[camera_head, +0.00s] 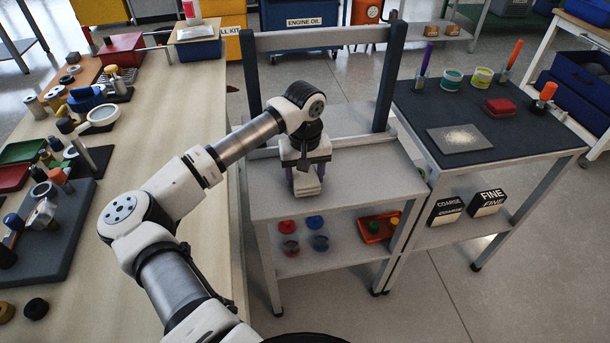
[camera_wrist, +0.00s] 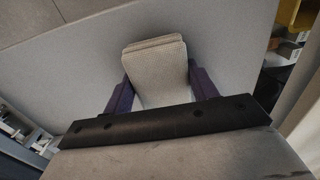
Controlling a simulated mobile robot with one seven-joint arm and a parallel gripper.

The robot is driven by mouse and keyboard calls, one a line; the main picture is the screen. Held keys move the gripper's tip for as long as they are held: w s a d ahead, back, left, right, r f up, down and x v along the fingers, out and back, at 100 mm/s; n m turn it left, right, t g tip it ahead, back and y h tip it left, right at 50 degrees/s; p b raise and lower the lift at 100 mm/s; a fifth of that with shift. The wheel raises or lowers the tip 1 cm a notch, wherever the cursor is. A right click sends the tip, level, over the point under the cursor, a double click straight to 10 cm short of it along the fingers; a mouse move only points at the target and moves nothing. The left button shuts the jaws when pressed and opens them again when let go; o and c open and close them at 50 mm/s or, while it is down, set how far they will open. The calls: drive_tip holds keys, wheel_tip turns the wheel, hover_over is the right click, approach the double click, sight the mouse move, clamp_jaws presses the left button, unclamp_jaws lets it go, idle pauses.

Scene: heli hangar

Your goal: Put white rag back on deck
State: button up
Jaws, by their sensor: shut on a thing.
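The white rag (camera_head: 308,187) is a small folded pad. In the wrist view the rag (camera_wrist: 155,68) sits between the two purple fingers of my gripper (camera_wrist: 161,88), which is shut on it. In the head view my gripper (camera_head: 306,172) points down over the pale grey top deck (camera_head: 375,180) of the middle cart, left of its centre. The rag is at or just above the deck surface; I cannot tell whether it touches. The deck around it is bare.
Two dark uprights with a crossbar (camera_head: 325,37) rise behind the deck. The right cart (camera_head: 520,135) holds a grey plate, a red box, tubs and orange-handled tools. A cluttered workbench (camera_head: 165,110) stands left. Red and blue pieces and an orange tray (camera_head: 377,228) are on the lower shelf.

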sight(305, 174)
drive_tip(key=shift+f, duration=0.3)
drive_tip(key=shift+f, duration=0.1)
drive_tip(key=shift+f+b, duration=0.15)
drive_tip(key=shift+b, duration=0.15)
drive_tip(key=o, duration=0.9)
drive_tip(key=shift+r, duration=0.25)
wheel_tip(305, 174, up, 12)
